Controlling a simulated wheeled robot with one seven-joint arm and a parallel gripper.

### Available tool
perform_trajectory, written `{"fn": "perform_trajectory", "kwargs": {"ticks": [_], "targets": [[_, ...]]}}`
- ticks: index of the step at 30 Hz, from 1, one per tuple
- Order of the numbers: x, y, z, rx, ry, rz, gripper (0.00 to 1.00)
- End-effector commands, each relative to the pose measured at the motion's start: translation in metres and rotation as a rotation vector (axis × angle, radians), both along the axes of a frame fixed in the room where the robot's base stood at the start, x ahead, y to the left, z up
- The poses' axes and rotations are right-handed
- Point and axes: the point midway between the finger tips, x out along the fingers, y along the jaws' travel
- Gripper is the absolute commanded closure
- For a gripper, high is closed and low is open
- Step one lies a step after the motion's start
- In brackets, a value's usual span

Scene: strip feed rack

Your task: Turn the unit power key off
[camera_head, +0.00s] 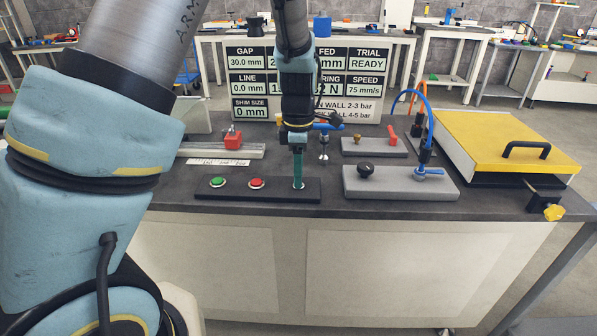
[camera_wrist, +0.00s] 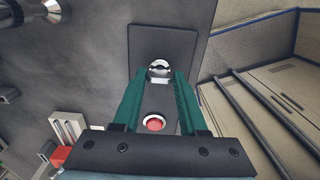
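The power key (camera_wrist: 160,69) is a small silver switch on the right end of a black control strip (camera_head: 228,193). In the wrist view it sits between the tips of my two green fingers. My gripper (camera_head: 298,181) points straight down over it in the head view, with the fingers hiding most of the key. The fingers (camera_wrist: 160,78) look open, one on each side of the key. Whether they touch it cannot be told. The key's turn angle is not clear.
A green button (camera_head: 217,182) and a red button (camera_head: 256,183) are left of the key. A grey plate with a black knob (camera_head: 366,171) lies to the right. A yellow-lidded box (camera_head: 500,140) stands far right. A display board (camera_head: 250,85) stands behind.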

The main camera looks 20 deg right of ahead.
Motion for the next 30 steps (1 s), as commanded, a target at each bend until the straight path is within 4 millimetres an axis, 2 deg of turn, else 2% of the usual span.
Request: {"fn": "perform_trajectory", "kwargs": {"ticks": [1, 9, 11, 23, 30], "targets": [[0.0001, 0.0, 0.0001, 0.0, 0.0, 0.0, 0.65], [-0.0001, 0.0, 0.0002, 0.0, 0.0, 0.0, 0.95], [-0.0001, 0.0, 0.0002, 0.0, 0.0, 0.0, 1.0], [-0.0002, 0.0001, 0.0005, 0.0, 0.001, -0.029, 1.0], [0.0004, 0.0004, 0.001, 0.0, 0.001, -0.153, 1.0]]}}
